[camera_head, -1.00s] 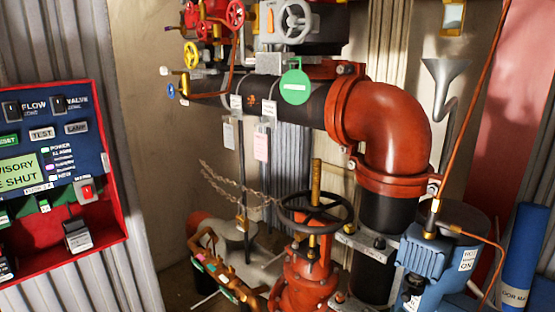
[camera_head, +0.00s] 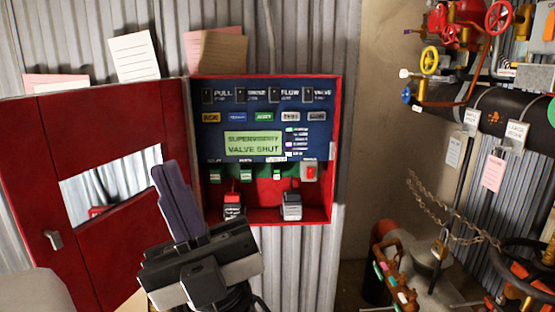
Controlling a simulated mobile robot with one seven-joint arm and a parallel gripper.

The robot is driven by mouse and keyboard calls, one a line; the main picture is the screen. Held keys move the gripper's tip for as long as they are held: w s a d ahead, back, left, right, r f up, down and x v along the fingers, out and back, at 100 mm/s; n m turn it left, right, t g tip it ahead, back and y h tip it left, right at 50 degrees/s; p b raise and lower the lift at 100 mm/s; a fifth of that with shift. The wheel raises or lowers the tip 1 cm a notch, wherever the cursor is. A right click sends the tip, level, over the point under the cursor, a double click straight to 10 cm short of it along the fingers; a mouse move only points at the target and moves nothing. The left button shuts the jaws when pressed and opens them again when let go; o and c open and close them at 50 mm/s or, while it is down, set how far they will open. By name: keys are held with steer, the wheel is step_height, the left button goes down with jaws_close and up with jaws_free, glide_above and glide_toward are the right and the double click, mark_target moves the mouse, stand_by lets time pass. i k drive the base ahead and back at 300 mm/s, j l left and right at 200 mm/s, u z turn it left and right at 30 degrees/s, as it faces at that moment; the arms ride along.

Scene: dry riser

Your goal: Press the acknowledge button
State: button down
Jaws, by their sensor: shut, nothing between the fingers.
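The acknowledge button is the orange key that seems to read ACK (camera_head: 211,117), leftmost in the row on the blue face of the red alarm panel (camera_head: 336,150). The green display (camera_head: 253,144) below it reads SUPERVISORY VALVE SHUT. My gripper (camera_head: 164,170) is in front of the open red panel door, left of and lower than the button. Its dark fingers are together, pointing up, with nothing held. The fingertips are apart from the button in the picture; their depth is unclear.
Blue (camera_head: 238,117), green (camera_head: 264,117) and pale keys sit beside the orange one. Small slots line the panel top. A red switch (camera_head: 310,172) and batteries (camera_head: 291,206) are lower. The door (camera_head: 100,120) hangs open at left. Pipes and valves (camera_head: 470,80) stand at right.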

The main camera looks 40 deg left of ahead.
mark_target(206, 117)
steer(key=u, duration=1.5)
